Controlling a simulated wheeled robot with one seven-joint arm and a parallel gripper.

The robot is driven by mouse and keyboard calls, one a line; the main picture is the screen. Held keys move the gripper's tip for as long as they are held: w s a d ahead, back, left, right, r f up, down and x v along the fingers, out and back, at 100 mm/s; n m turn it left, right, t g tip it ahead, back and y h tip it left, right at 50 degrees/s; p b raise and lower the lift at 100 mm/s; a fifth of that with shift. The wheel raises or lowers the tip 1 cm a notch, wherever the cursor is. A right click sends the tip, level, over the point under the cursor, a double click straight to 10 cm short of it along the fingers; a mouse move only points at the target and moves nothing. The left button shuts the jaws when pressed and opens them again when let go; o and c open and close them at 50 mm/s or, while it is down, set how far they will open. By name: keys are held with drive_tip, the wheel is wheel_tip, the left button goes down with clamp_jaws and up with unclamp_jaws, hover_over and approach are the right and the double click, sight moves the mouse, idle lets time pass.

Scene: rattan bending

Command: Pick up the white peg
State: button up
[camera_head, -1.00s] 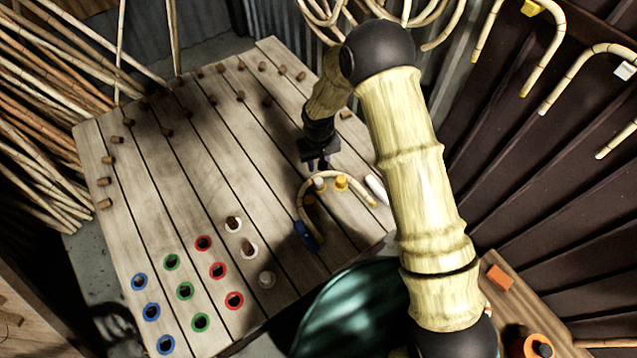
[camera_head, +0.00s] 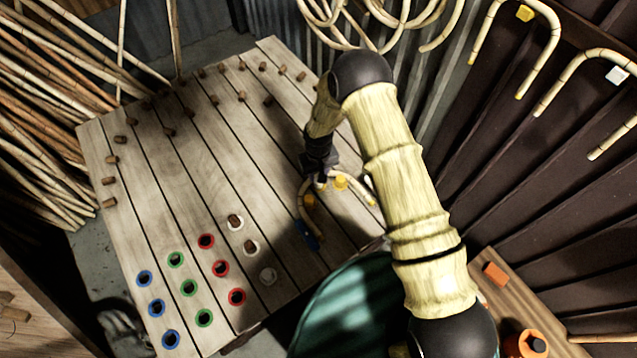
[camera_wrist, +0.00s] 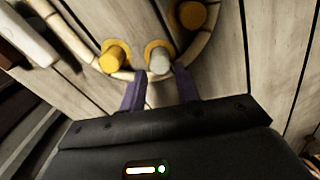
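A pale grey-white peg (camera_wrist: 158,62) stands in a yellow ring on the plank table, inside the bend of a curved rattan piece (camera_wrist: 82,47). In the wrist view it is just beyond and between the fingertips of my gripper (camera_wrist: 160,80), which are apart with nothing held. In the head view my gripper (camera_head: 320,183) is low over the rattan and partly hides that peg. A second, larger white cylinder (camera_wrist: 30,35) lies outside the rattan at upper left in the wrist view; in the head view my arm partly covers it.
Yellow pegs (camera_wrist: 113,58) stand close beside the pale peg. A blue piece (camera_head: 307,235) lies at the rattan's lower end. Coloured ringed holes (camera_head: 203,241) and wooden dowels (camera_head: 112,160) fill other parts of the table. A green round container (camera_head: 345,310) stands below the table edge.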

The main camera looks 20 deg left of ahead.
sight(319, 185)
drive_tip(key=shift+w+f+p, duration=0.1)
drive_tip(key=shift+f+p, duration=0.65)
drive_tip(key=shift+f, duration=1.1)
drive_tip(key=c, duration=0.6)
